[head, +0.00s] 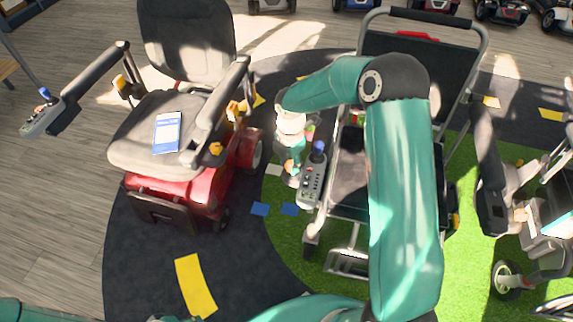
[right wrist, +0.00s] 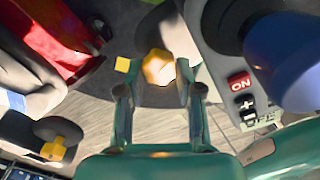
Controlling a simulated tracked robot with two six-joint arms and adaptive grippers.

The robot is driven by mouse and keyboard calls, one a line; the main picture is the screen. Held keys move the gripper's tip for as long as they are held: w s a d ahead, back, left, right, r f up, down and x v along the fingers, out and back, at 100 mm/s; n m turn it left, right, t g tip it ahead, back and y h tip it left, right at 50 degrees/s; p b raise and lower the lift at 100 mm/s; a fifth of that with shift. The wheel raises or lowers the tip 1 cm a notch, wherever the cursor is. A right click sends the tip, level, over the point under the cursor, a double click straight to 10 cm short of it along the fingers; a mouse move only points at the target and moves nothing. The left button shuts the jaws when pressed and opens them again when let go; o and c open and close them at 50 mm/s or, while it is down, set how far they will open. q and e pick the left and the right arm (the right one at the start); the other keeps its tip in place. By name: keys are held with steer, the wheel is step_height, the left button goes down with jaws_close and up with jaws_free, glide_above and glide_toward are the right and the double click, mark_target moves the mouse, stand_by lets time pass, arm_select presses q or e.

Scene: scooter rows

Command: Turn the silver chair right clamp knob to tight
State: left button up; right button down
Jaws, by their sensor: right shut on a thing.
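The silver chair (head: 345,190) stands right of centre in the head view, a metal-framed wheelchair partly hidden behind my right arm. Its joystick controller (head: 312,185) with a blue stick is at the chair's left side in the picture and fills the right of the right wrist view (right wrist: 240,85). My right gripper (head: 292,170) points down just left of this controller. In the right wrist view the orange-yellow clamp knob (right wrist: 158,68) sits between my fingertips, and they are shut on it. The knob's setting cannot be read. My left gripper is not in view.
A red scooter chair (head: 185,185) with a grey seat stands close on the left, a blue-and-white card (head: 167,132) on its seat. Another mobility chair (head: 535,215) stands at the right edge. Dark floor with a yellow strip (head: 195,286) is clear at the front left.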

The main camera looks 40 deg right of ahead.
steer(key=m, duration=0.2)
steer(key=m+b, duration=0.1)
steer(key=m, duration=0.1)
steer(key=m+b, duration=0.1)
steer(key=m, duration=0.1)
steer(key=shift+d+m, duration=0.4)
steer(key=m+b, duration=0.2)
steer(key=m, duration=0.4)
steer(key=m+b, duration=0.1)
steer(key=m, duration=0.3)
steer(key=shift+m+b, duration=0.35)
steer(key=shift+m, duration=0.05)
steer(key=shift+a+m+b, duration=0.1)
steer(key=shift+m+b, duration=0.35)
steer(key=shift+m, duration=1.15)
steer(key=shift+s, duration=0.1)
steer(key=c, duration=1.1)
jaws_free()
steer(key=shift+o, duration=0.3)
